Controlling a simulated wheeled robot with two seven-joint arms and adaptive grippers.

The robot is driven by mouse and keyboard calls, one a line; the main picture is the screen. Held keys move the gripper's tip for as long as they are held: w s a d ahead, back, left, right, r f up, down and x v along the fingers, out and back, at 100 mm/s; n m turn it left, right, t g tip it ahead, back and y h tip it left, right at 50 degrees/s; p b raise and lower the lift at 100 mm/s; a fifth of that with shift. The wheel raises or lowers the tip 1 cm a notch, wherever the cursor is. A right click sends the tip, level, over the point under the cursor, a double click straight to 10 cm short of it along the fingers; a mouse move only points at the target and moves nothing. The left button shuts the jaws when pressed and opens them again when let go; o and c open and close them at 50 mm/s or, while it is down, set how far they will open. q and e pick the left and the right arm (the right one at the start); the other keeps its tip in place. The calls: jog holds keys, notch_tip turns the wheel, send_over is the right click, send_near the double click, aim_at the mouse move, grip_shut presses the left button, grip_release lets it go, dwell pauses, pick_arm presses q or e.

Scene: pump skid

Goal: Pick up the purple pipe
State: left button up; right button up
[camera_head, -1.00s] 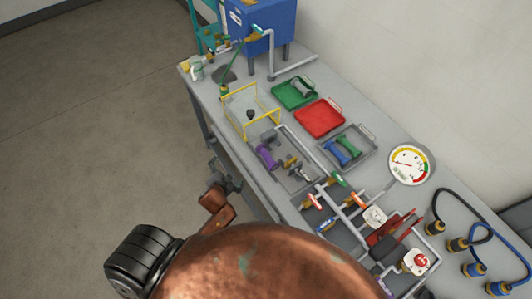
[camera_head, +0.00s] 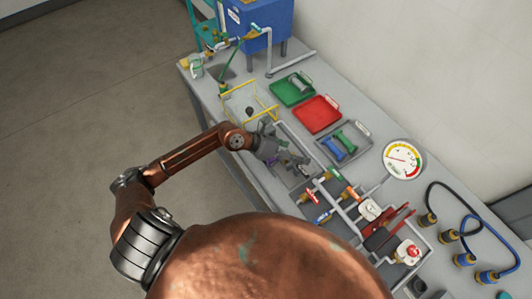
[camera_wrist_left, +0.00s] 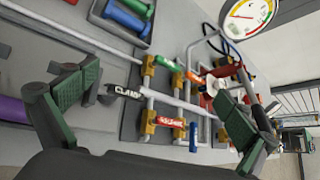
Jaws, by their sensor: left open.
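The purple pipe (camera_wrist_left: 12,108) shows only as a short purple piece at the left edge of the left wrist view, beside a gripper finger. In the head view it is mostly hidden behind my left gripper (camera_head: 275,148), which is over the grey tray (camera_head: 283,126) near the table's front edge. My left gripper also shows in the left wrist view (camera_wrist_left: 160,108), with its green-padded fingers wide apart and no object held between them. My right gripper is not in view.
A grey tray with blue (camera_head: 333,149) and green (camera_head: 346,140) pipes lies behind. Red (camera_head: 317,114) and green (camera_head: 291,91) trays are further back. A yellow-edged frame (camera_head: 265,112) stands left of the gripper. Pipework with valves (camera_head: 310,196) and a gauge (camera_head: 403,160) are to the right.

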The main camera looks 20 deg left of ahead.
pick_arm(q)
jog(key=w+a+f+m+g+y, duration=0.1)
jog(key=a+f+y, duration=0.3)
jog(key=a, duration=0.4)
jog(key=a+f+m+g+y, duration=0.1)
jog(key=a+f+y, duration=0.25)
jog(key=a, duration=0.45)
jog(key=x, duration=0.2)
jog(key=p+x, duration=0.1)
jog(key=x, duration=0.1)
jog(key=p+x, duration=0.1)
jog(key=x, duration=0.2)
jog(key=shift+w+d, duration=0.15)
jog(key=shift+d, duration=0.15)
jog(key=shift+w+f, duration=0.15)
jog(key=shift+f, duration=0.2)
jog(key=c, duration=1.1)
jog(key=shift+r+h, duration=0.1)
jog(key=shift+h, duration=0.15)
jog(key=c, duration=0.5)
